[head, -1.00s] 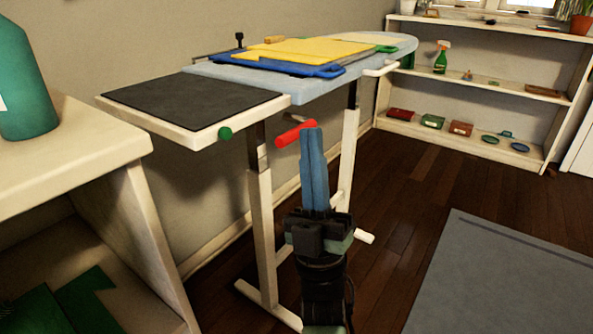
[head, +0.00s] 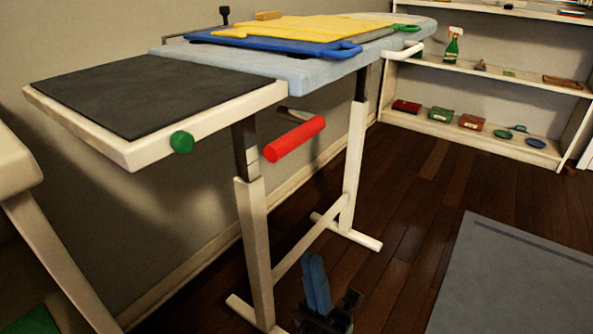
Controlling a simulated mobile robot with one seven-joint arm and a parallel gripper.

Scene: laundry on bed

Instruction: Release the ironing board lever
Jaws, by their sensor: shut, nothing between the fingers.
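The ironing board (head: 300,74) stands along the wall, with a light blue top and white legs. A red lever handle (head: 294,139) sticks out under its near end, fully in sight. My gripper (head: 316,262), with blue fingers, is shut and empty. It shows at the bottom of the head view, lower in the picture than the red handle and apart from it.
Yellow and blue flat pieces (head: 299,32) lie on the board. White shelves (head: 470,75) with small items stand at the back right. A grey mat (head: 520,277) lies on the dark wooden floor at right.

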